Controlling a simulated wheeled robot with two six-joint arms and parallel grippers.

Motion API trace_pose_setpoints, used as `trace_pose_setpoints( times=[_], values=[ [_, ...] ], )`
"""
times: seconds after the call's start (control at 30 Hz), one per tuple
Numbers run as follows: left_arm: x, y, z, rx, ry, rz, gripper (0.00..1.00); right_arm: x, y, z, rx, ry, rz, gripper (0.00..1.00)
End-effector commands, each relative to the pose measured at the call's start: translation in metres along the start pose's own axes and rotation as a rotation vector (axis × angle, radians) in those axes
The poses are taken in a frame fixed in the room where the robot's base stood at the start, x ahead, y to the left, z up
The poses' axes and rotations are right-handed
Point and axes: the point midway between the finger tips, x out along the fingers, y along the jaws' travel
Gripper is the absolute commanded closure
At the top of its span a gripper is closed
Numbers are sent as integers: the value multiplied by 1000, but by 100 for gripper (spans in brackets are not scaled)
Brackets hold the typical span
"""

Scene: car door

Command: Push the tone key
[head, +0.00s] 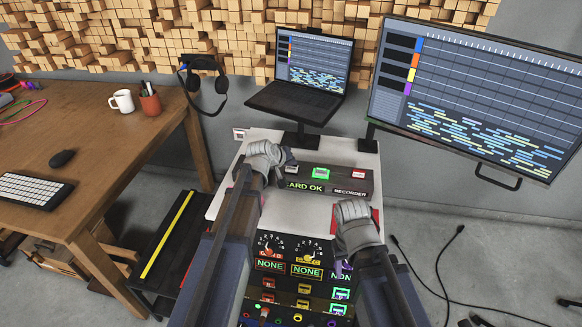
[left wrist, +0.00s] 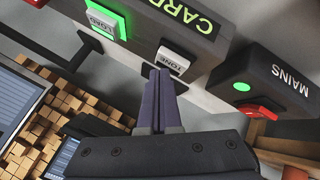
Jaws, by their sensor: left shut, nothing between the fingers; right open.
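The tone key (left wrist: 173,60), a small white unlit key marked TONE, is on the recorder's dark panel in the left wrist view. My left gripper (left wrist: 157,72) is shut and empty. Its fingertips are close to the tone key, just beside it in the picture; I cannot tell whether they touch. In the head view my left gripper (head: 268,158) is over the left part of the recorder (head: 345,184) and hides much of it around the tone key. My right gripper (head: 352,212) is open, in front of the recorder's right part, over the white desk top.
A lit green LONG key (left wrist: 103,22) is beside the tone key. A MAINS box (left wrist: 265,85) with a green lamp and red switch is close by. A laptop (head: 298,75) and a large monitor (head: 478,95) stand behind. A wooden table (head: 110,150) is at left.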

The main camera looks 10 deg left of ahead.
Motion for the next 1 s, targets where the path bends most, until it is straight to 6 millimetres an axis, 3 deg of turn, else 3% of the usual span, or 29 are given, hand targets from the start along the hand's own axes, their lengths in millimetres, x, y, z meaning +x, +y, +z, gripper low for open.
trace_pose_setpoints(
  times=[1.0],
  values=[
    [6, -4, 5, 0, 0, 0, 100, 9, -1, 0, 0, 0, 0, 50]
  ],
)
